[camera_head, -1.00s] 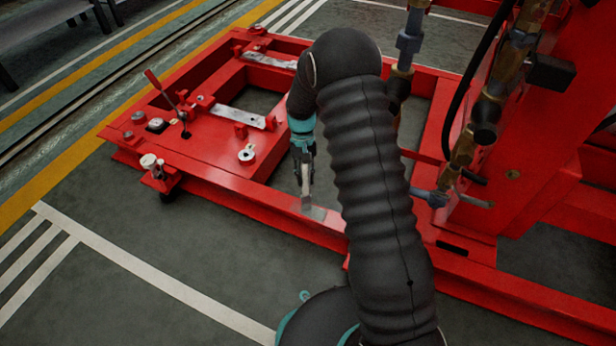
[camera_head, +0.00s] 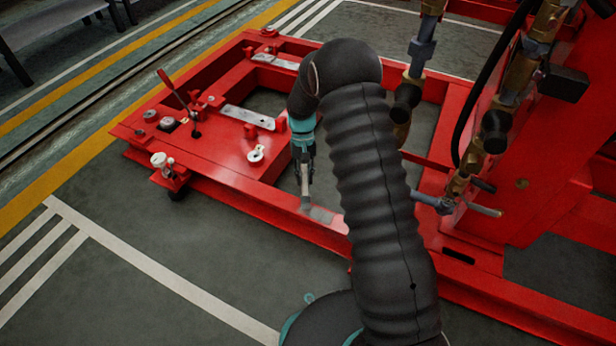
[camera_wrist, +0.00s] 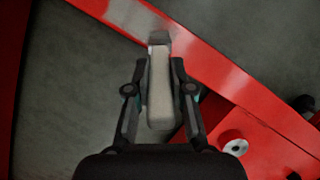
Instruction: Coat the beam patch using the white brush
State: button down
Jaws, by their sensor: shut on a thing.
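The white brush is in my gripper (camera_wrist: 159,72); its pale handle (camera_wrist: 160,95) lies between the two fingers and its grey head (camera_wrist: 159,38) points away from me. My gripper (camera_head: 304,182) hangs over the inner side of the red front beam (camera_head: 250,190), and the brush head (camera_head: 306,206) is at the beam's top. The beam patch is a grey area (camera_head: 321,214) just right of the brush head, with a paler stretch beyond it. In the wrist view, pale grey smears (camera_wrist: 205,62) show on the beam. I cannot tell whether the bristles touch it.
A lever (camera_head: 174,90), a white-topped fitting (camera_head: 159,160) and a small round fitting (camera_head: 256,154) stand on the frame at the left. Brass and grey pipework (camera_head: 420,60) rises at the right of my arm. Green floor in front of the beam is clear.

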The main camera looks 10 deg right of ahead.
jog(key=shift+w+a, duration=0.3)
jog(key=shift+a, duration=0.2)
jog(key=shift+a+f, duration=0.1)
jog(key=shift+w+a, duration=0.25)
